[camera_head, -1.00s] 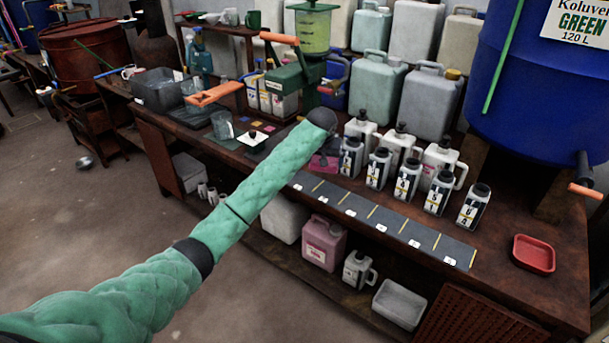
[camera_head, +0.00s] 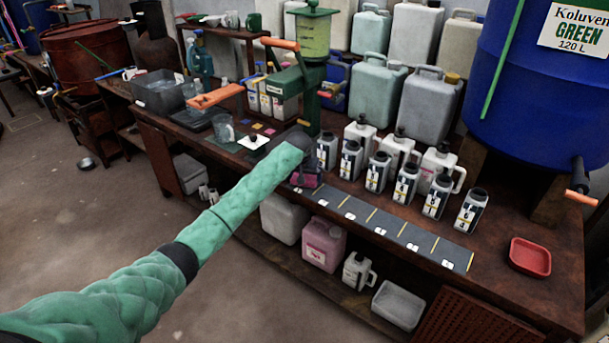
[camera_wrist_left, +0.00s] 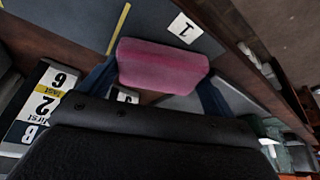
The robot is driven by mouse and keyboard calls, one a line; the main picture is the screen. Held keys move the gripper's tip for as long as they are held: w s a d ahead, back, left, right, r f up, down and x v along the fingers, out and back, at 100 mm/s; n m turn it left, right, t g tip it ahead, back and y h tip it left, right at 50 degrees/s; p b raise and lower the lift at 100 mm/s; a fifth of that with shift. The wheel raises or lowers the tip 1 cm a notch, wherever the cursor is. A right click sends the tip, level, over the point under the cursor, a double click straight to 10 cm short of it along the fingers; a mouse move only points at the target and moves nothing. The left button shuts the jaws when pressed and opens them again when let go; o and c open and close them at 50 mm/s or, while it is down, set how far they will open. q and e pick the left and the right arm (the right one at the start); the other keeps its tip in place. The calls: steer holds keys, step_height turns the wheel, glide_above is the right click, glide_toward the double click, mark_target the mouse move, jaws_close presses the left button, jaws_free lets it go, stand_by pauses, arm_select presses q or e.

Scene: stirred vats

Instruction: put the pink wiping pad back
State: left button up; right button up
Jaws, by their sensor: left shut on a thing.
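The pink wiping pad (camera_head: 304,180) is held in my left gripper (camera_head: 300,168), just above the left end of the dark numbered strip (camera_head: 387,227). In the left wrist view the pad (camera_wrist_left: 163,64) is between the two bluish fingers, and my left gripper (camera_wrist_left: 158,88) is shut on it. A white label marked 1 (camera_wrist_left: 186,28) lies beside the pad in that view. The wrist and forearm hide part of the bench behind the gripper. I cannot tell whether the pad touches the strip. My right gripper is not in view.
Several labelled bottles (camera_head: 405,184) stand close behind the strip. A green hand-cranked machine (camera_head: 306,80) stands behind the gripper. Small coloured squares (camera_head: 257,127) lie left of it. A red tray (camera_head: 530,254) sits at the right end, with bare bench around it.

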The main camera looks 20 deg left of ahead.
arm_select(q)
steer(key=shift+f, duration=0.1)
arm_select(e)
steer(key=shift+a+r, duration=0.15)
arm_select(q)
steer(key=o, duration=0.6)
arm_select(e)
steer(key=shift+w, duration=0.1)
arm_select(q)
steer(key=shift+s+r, duration=0.15)
steer(key=shift+r, duration=0.4)
steer(key=shift+b+v, duration=0.7)
steer(key=shift+v, duration=4.85)
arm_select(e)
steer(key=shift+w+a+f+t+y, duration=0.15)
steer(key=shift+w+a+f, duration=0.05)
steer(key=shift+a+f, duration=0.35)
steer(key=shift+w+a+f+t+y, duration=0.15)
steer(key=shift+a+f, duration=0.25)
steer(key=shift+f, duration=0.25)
